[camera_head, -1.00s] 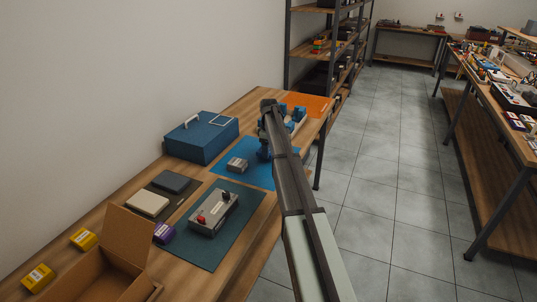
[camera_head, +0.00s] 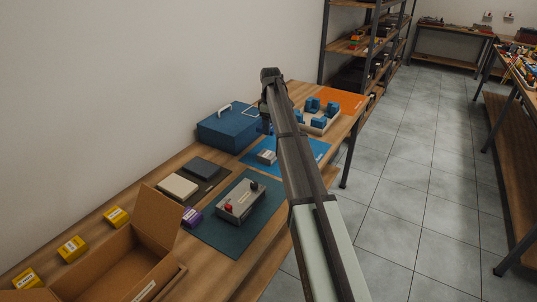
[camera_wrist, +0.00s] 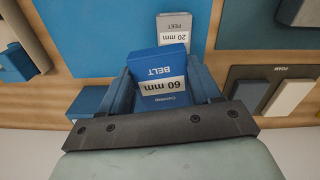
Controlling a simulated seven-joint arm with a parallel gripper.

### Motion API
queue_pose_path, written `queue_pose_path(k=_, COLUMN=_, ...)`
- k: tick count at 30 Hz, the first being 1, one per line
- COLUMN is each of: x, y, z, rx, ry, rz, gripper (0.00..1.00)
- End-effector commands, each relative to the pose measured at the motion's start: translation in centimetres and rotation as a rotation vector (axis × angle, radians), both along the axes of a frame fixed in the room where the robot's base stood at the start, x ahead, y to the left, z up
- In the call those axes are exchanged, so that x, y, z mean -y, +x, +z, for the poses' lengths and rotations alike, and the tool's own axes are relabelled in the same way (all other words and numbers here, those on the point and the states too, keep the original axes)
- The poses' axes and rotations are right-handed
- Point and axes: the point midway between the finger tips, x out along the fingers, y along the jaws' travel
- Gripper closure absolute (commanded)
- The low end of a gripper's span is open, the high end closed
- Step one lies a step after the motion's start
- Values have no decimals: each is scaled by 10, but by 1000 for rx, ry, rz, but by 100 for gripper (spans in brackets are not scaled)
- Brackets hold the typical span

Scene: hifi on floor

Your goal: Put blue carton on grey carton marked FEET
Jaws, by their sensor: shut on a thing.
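A blue carton labelled BELT 60 mm (camera_wrist: 160,88) is held between the two blue fingers of my gripper (camera_wrist: 158,73) in the wrist view. The grey carton marked FEET 20 mm (camera_wrist: 174,28) shows just beyond the blue carton, which partly overlaps it in the picture. In the head view the grey carton (camera_head: 267,157) rests on the bright blue mat (camera_head: 292,151). My gripper (camera_head: 265,126) is behind it there, in front of the blue case, and the held carton is hard to make out. The height of the blue carton above the grey one is unclear.
The blue case (camera_head: 220,132) stands near the wall behind the mat. A grey device (camera_head: 240,203), a purple carton (camera_head: 191,217) and an open cardboard box (camera_head: 115,272) are nearer.

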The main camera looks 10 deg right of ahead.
Motion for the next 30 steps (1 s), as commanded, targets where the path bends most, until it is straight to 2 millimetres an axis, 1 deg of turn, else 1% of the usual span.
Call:
queue_pose_path(k=1, x=-8, y=-10, z=3, rx=-1, ry=0, rz=-6, gripper=66)
queue_pose_path(k=3, x=-8, y=-21, z=4, rx=-12, ry=2, rz=-45, gripper=66)
queue_pose_path(k=8, x=-8, y=-24, z=3, rx=-32, ry=4, rz=-111, gripper=66)
queue_pose_path(k=11, x=-7, y=-25, z=-2, rx=-34, ry=5, rz=-130, gripper=66)
queue_pose_path(k=14, x=-7, y=-25, z=-13, rx=-33, ry=5, rz=-133, gripper=66)
queue_pose_path(k=21, x=-7, y=-25, z=-51, rx=-35, ry=5, rz=-132, gripper=66)
queue_pose_path(k=28, x=-7, y=-24, z=-68, rx=-33, ry=5, rz=-132, gripper=66)
queue_pose_path(k=30, x=-7, y=-25, z=-77, rx=-34, ry=5, rz=-132, gripper=66)
